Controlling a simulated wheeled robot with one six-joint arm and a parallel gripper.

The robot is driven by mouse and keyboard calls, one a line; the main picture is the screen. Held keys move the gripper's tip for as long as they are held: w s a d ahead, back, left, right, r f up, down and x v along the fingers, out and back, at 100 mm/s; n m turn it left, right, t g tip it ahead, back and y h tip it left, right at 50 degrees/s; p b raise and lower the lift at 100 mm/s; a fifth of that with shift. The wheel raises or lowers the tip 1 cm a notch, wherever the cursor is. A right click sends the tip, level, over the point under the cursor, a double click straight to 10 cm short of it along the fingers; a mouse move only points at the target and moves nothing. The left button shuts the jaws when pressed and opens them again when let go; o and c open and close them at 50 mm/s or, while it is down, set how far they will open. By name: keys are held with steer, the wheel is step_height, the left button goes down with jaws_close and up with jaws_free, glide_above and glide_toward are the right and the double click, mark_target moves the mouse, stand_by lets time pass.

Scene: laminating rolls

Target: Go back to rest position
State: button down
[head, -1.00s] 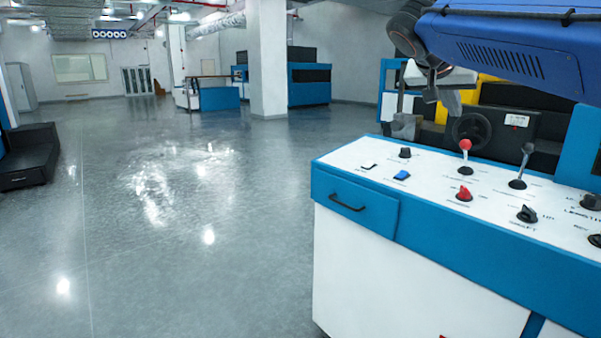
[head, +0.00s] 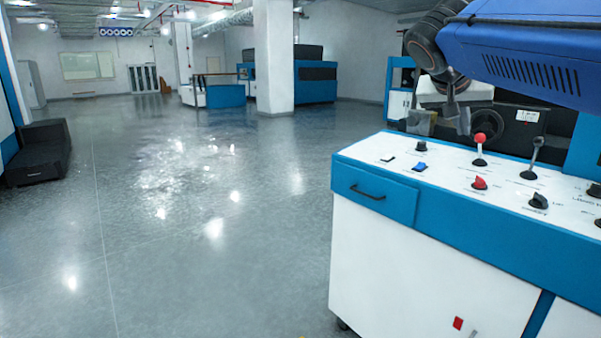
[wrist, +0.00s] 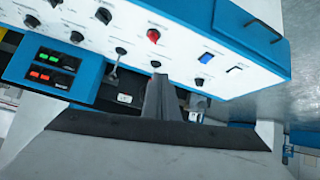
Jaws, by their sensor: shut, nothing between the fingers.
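My gripper (head: 463,125) hangs from my blue and black arm at the upper right of the head view, above the back edge of the control console (head: 375,235). In the wrist view my gripper (wrist: 157,82) points toward the console panel, its dark fingers together and nothing held. It looks apart from the red-knobbed lever (head: 480,145) and the black lever (head: 533,155), though the exact gap cannot be told.
The console top carries a red knob (head: 479,183), a blue switch (head: 419,166) and several black knobs. A drawer with a black handle (head: 368,192) faces the floor. Wide shiny floor (head: 200,240) lies clear at left. A white column (head: 273,60) stands farther back.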

steer(key=s+a+f+n+y, duration=0.2)
steer(key=s+f, duration=0.6)
steer(key=f, duration=0.3)
steer(key=s+a+f+n+g+y, duration=0.1)
steer(key=s+a+f+n+y, duration=0.1)
steer(key=s+f, duration=0.7)
steer(key=s+a+f+n+g+y, duration=0.1)
steer(key=s+a+f+n+y, duration=0.1)
steer(key=s+f, duration=0.7)
step_height(320, 180, down, 6)
steer(key=shift+a+f+n+y, duration=0.2)
steer(key=shift+a+n+y, duration=0.05)
steer(key=shift+n+y, duration=0.4)
